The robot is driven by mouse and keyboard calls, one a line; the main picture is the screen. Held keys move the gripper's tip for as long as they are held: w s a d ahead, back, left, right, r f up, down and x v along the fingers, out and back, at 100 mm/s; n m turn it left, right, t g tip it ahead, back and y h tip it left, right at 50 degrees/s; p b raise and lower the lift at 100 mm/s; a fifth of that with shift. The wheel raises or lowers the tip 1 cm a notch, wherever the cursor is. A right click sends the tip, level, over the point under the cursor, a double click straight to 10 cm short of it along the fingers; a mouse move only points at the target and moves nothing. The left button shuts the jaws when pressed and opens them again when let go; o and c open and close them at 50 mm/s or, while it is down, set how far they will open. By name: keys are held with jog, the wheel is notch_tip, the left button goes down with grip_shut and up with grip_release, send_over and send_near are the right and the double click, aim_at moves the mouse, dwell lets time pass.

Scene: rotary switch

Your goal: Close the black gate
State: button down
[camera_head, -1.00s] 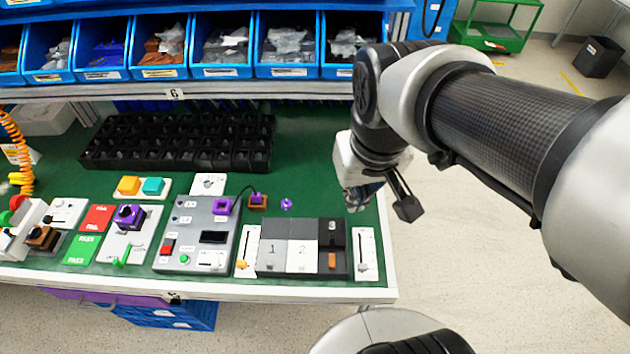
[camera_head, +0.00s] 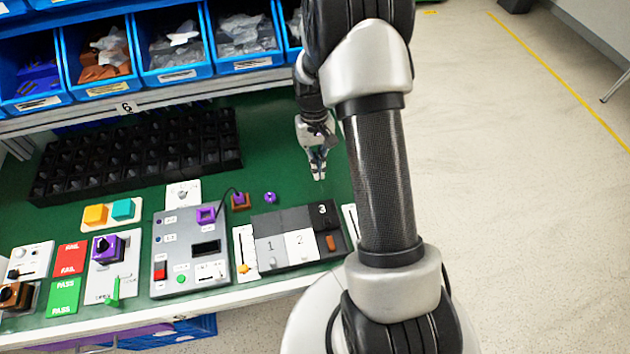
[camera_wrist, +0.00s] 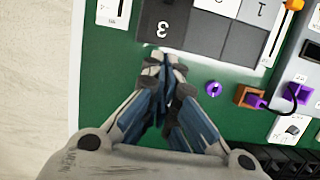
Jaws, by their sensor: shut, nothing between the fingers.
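The black gate (camera_head: 323,217), marked 3, is the right one of three numbered gates. It sits at the far end of its slot, and the near part of the slot is uncovered, showing an orange-brown block (camera_head: 331,243). In the wrist view the black gate (camera_wrist: 182,24) shows upside down just past my fingertips. My gripper (camera_head: 318,176) points down over the green table behind the gate's far edge, shut and empty. In the wrist view the fingertips (camera_wrist: 165,60) are together by that edge; whether they touch it I cannot tell.
Grey gate 1 (camera_head: 270,248) and white gate 2 (camera_head: 301,245) lie left of it. A white slider panel (camera_head: 350,221) stands close on the right, partly behind my arm. A purple knob (camera_head: 270,197) and a black grid tray (camera_head: 135,155) are behind. Green table is clear around the gripper.

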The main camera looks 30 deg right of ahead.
jog(key=b, duration=0.2)
send_near(323, 215)
jog(key=w+f, duration=0.2)
jog(key=f, duration=0.1)
jog(key=w+d+f, duration=0.1)
jog(key=shift+f, duration=0.4)
jog(key=s, duration=0.2)
jog(key=s+a+b, duration=0.1)
jog(key=shift+f, duration=0.3)
jog(key=shift+s+a, duration=0.1)
jog(key=shift+s, duration=0.45)
